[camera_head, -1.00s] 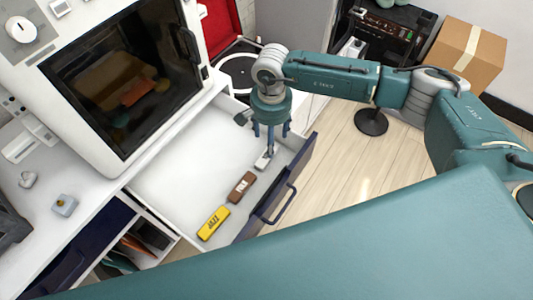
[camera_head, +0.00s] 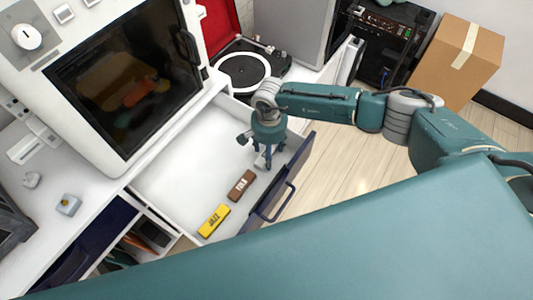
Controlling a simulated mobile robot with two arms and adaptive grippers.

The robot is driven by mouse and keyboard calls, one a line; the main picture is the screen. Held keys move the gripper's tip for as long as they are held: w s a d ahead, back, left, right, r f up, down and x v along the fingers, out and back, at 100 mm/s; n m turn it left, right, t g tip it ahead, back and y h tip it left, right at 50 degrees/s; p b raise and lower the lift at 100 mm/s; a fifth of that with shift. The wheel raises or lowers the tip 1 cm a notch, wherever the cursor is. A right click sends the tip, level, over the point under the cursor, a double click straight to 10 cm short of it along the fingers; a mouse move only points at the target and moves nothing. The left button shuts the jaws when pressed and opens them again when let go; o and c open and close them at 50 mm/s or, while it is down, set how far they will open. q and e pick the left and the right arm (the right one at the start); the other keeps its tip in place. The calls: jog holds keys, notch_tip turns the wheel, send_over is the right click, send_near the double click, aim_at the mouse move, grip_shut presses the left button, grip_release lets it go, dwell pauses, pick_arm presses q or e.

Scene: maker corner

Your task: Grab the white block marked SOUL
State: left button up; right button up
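The open drawer (camera_head: 180,180) holds a row of small blocks along its front side. A yellow block marked JAZZ (camera_head: 213,220) and a brown block with white lettering (camera_head: 241,185) lie there. A white block (camera_head: 260,163) lies past the brown one, partly hidden by my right gripper; its marking cannot be read. My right gripper (camera_head: 266,158) points down into the drawer with its fingers at the white block. Whether the fingers are closed on it cannot be told. My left gripper is not in view.
A white cabinet with a dark glass door (camera_head: 125,80) stands behind the drawer. A record player (camera_head: 242,68) is past the drawer's far end. The drawer's dark front with its handle (camera_head: 272,207) borders the wood floor (camera_head: 345,165). A cardboard box (camera_head: 458,62) stands at upper right.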

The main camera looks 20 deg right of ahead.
jog(key=c, duration=0.9)
jog(key=shift+r, duration=0.15)
